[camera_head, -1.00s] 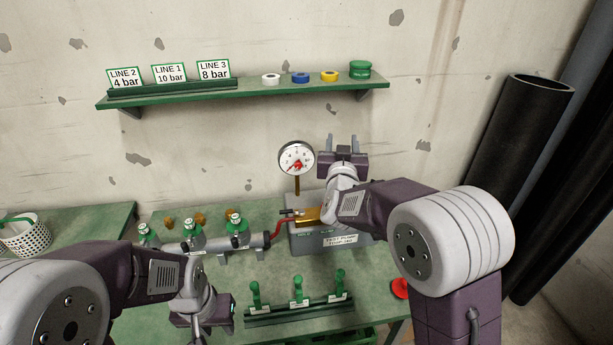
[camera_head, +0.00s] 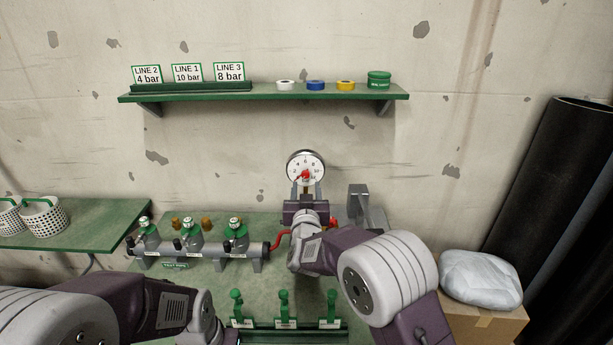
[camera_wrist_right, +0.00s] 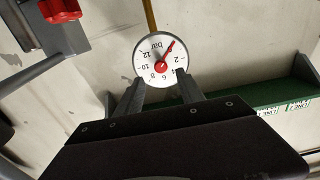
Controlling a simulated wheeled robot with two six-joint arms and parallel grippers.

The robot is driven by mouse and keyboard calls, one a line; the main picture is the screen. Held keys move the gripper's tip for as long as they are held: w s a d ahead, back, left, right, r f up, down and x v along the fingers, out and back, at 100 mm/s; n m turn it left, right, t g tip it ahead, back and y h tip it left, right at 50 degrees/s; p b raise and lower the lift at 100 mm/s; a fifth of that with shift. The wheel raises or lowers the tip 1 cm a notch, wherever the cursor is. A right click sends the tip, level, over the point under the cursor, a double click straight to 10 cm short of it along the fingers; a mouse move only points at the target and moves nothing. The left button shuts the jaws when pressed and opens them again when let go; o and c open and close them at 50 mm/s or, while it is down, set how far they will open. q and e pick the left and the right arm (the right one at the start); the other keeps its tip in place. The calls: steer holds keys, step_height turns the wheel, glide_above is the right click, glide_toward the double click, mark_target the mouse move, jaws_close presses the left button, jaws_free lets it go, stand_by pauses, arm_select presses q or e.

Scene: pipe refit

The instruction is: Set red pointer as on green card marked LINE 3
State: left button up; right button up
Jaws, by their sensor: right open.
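The round white gauge (camera_head: 306,168) stands at the wall behind the bench; it also shows upside down in the right wrist view (camera_wrist_right: 150,48). Its red pointer (camera_wrist_right: 169,48) lies between the lower end of the scale and the 2. The LINE 3 card (camera_head: 229,72), white with a green edge, reads 8 bar. My right gripper (camera_head: 306,189) is open just in front of the gauge's lower part. In the wrist view its fingertips (camera_wrist_right: 160,78) are on either side of the red hub, with nothing held. My left arm is at the bottom left; its fingers are out of view.
LINE 2 (camera_head: 147,75) and LINE 1 (camera_head: 187,73) cards share the shelf with tape rolls and a green tin (camera_head: 379,80). A pipe manifold (camera_head: 200,248) with green-capped valves is left of my right arm. A grey block (camera_head: 358,200) stands right of the gripper.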

mark_target(306, 176)
steer(key=w, duration=0.6)
steer(key=shift+w+a, duration=0.1)
steer(key=shift+w, duration=0.1)
jaws_close()
